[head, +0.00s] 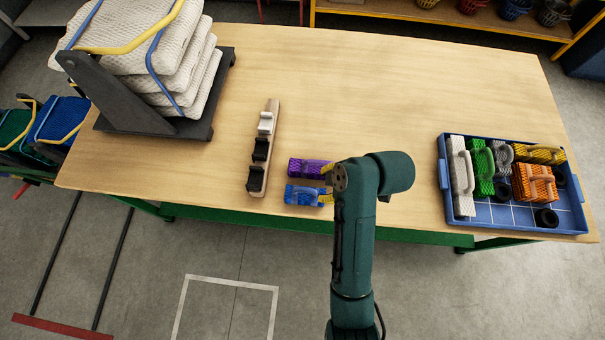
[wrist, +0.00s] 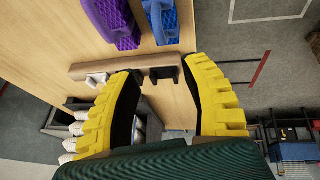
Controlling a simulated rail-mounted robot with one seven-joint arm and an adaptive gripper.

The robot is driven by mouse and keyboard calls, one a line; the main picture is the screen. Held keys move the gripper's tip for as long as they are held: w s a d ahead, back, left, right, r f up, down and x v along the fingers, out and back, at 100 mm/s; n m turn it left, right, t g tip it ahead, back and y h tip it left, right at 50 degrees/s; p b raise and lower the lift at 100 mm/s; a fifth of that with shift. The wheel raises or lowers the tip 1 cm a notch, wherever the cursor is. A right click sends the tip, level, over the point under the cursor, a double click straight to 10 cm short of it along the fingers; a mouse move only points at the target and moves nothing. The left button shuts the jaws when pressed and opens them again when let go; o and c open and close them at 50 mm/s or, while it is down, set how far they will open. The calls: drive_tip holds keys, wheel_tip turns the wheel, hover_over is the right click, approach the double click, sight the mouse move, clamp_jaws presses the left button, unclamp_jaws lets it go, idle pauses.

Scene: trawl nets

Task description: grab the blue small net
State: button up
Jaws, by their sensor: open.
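The blue small net (head: 303,195) is a folded bundle on the table near its front edge. It also shows at the top of the wrist view (wrist: 164,18). A purple small net (head: 307,168) lies right behind it, and in the wrist view the purple net (wrist: 113,22) is to its left. My gripper (head: 327,184) is mostly hidden behind my arm in the head view, with yellow fingertips at the nets' right ends. In the wrist view my gripper (wrist: 162,68) is open with nothing between its fingers. The blue net lies beyond the fingertips.
A wooden rail (head: 263,150) with white and black hooks lies left of the nets. A dark stand (head: 207,125) holds stacked pale nets further left. A blue tray (head: 443,178) with several coloured nets and black rings sits at the right. The table's middle back is clear.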

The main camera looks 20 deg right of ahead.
sight(304, 190)
drive_tip(key=b+x, duration=0.1)
drive_tip(key=x, duration=0.9)
drive_tip(key=shift+w+a, duration=0.1)
drive_tip(key=shift+w, duration=0.05)
drive_tip(key=x, duration=0.5)
drive_tip(key=shift+a+b, duration=0.2)
drive_tip(key=shift+b, duration=0.15)
clamp_jaws()
